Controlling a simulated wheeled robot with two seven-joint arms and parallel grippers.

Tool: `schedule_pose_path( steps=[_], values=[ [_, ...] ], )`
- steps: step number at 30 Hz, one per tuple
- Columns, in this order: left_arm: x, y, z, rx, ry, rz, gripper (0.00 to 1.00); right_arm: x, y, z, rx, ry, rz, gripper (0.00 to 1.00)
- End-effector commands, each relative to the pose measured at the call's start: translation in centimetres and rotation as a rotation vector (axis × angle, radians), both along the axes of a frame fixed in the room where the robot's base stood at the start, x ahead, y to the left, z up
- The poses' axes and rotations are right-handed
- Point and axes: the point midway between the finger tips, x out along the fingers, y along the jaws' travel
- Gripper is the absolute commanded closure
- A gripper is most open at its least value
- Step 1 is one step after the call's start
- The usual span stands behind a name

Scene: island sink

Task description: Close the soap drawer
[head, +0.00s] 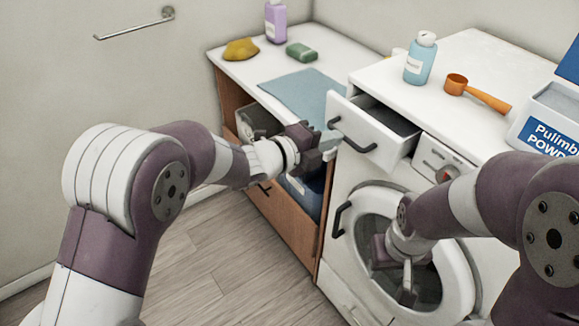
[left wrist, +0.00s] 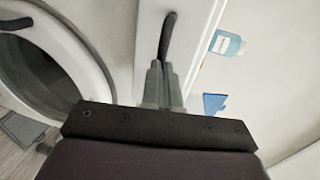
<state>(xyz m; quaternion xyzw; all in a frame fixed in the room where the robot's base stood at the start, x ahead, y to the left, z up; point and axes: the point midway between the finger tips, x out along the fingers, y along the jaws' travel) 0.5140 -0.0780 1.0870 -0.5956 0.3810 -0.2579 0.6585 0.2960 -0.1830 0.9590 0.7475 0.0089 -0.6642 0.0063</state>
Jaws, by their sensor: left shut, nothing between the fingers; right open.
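The soap drawer (head: 352,128) at the top left of the washing machine is pulled out, its dark inside showing behind the white front. Its dark bar handle (head: 350,136) is on the front. My left gripper (head: 328,141) is shut and empty, its fingertips just in front of the drawer front near the handle. In the left wrist view the shut fingertips (left wrist: 164,72) point at the drawer front (left wrist: 196,40), right by one end of the handle (left wrist: 167,38). I cannot tell whether they touch. My right gripper (head: 394,275) is open and empty before the round washer door.
The round washer door (head: 455,285) is below the drawer. A blue bottle (head: 420,60), an orange scoop (head: 478,93) and a powder box (head: 550,120) stand on the machine top. A wooden cabinet (head: 270,215) with a blue cloth (head: 298,92) is to the left.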

Motion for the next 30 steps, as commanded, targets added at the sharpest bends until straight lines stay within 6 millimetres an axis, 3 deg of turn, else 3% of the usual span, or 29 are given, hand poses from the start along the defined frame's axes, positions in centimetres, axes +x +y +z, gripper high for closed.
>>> schedule_pose_path(
  steps=[6, 12, 30],
  values=[
    [2.5, -3.5, -0.2, 0.000, -0.001, -0.001, 1.00, 0.0, 0.0, -1.2, 0.000, 0.000, 0.000, 0.57],
    [3.7, -5.1, 0.0, 0.000, 0.000, -0.001, 1.00, 0.0, 0.0, -1.4, 0.000, 0.000, 0.000, 0.57],
    [4.0, -5.5, 0.3, -0.002, -0.003, 0.000, 1.00, 0.0, 0.0, -1.4, 0.000, 0.000, 0.000, 0.57]
  ],
)
